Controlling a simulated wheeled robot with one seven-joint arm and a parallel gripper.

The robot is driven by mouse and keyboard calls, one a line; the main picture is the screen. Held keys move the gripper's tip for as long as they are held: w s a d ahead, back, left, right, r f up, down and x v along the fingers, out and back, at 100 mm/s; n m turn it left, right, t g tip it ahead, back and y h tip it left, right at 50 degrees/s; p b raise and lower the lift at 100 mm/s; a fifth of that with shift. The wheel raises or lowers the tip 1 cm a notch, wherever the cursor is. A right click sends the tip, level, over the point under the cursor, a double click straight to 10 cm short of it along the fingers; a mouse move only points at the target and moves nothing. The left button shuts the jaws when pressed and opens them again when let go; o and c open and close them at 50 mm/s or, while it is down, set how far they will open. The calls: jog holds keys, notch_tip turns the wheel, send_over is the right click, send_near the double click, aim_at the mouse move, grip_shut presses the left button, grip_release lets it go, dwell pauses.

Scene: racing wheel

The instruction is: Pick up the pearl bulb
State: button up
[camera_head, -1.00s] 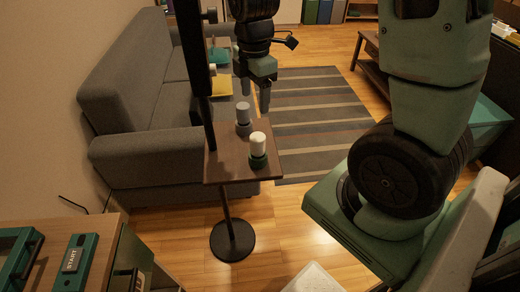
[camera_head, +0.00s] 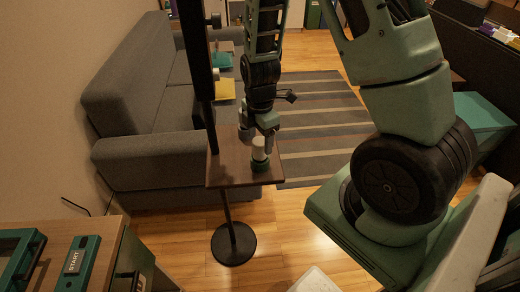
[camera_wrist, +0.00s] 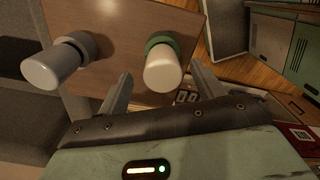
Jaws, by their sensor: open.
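A creamy white bulb-shaped piece with a green collar (camera_head: 259,154), the palest one and so likely the pearl bulb, stands on a small brown side table (camera_head: 230,176). It also shows in the wrist view (camera_wrist: 162,72). My gripper (camera_head: 258,137) is open just above and behind it in the head view. In the wrist view my gripper (camera_wrist: 160,70) has its fingers apart, one on each side of the white bulb, with gaps visible. A second bulb, pale grey with a grey collar (camera_wrist: 55,63), stands to the left. It is mostly hidden by my gripper in the head view.
A black pole (camera_head: 198,80) rises beside the table's left edge. A grey sofa (camera_head: 140,100) stands behind to the left. A desk with a START box (camera_head: 76,258) is at lower left. A striped rug (camera_head: 325,115) lies behind on clear floor.

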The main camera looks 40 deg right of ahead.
aim_at(261, 148)
jog(key=shift+s+f, duration=0.15)
jog(key=shift+f, duration=2.1)
jog(key=c, duration=1.1)
jog(key=shift+o, duration=0.2)
jog(key=shift+r, duration=0.15)
